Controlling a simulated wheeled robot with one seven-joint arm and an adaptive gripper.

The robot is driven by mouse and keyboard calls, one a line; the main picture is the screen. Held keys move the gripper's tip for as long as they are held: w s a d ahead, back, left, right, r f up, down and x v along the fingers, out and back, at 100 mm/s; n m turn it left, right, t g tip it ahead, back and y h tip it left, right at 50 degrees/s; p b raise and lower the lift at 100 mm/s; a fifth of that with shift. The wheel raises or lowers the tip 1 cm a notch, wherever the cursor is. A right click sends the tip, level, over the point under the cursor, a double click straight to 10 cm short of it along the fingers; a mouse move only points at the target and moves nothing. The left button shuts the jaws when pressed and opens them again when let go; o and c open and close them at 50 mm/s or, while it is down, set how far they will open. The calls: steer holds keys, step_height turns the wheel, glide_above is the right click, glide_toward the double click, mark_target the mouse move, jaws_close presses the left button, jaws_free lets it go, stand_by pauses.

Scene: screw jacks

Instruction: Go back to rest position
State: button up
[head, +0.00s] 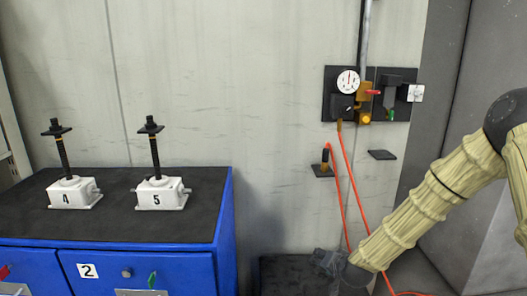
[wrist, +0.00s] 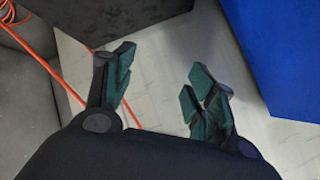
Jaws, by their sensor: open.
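My gripper (wrist: 162,88) is open and empty in the wrist view, its green-padded fingers spread apart over the pale surface. In the head view my gripper (head: 327,262) is at the lower right, small and dark, at the end of my sleeved arm, in front of the wall's lower part and beside a dark block. Two screw jacks, number 4 (head: 73,194) and number 5 (head: 161,194), stand upright on the blue cabinet, well to the left of my gripper.
The blue cabinet (head: 228,230) with a dark top stands at left; its blue side (wrist: 285,50) shows in the wrist view. An orange hose (head: 356,185) hangs from the wall gauge panel (head: 348,82) close to my arm. Small black shelves (head: 382,155) jut from the wall.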

steer(key=s+a+f+n+g, duration=0.1)
steer(key=s+f+g, duration=0.2)
steer(key=s+f, duration=0.75)
steer(key=s+f+n+g, duration=0.2)
steer(key=s+f, duration=0.6)
steer(key=s, duration=0.5)
steer(key=s+d+f+n+g+h, duration=0.1)
steer(key=s+f+g, duration=0.1)
steer(key=s, duration=1.1)
steer(key=s+d+f+n+g+h, duration=0.1)
steer(key=s+d+f+g, duration=0.1)
steer(key=s, duration=1.1)
step_height(320, 180, down, 2)
steer(key=shift+s+f+n+g, duration=0.2)
steer(key=shift+s+n+g, duration=0.1)
steer(key=shift+g, duration=0.3)
steer(key=shift+w+d, duration=0.1)
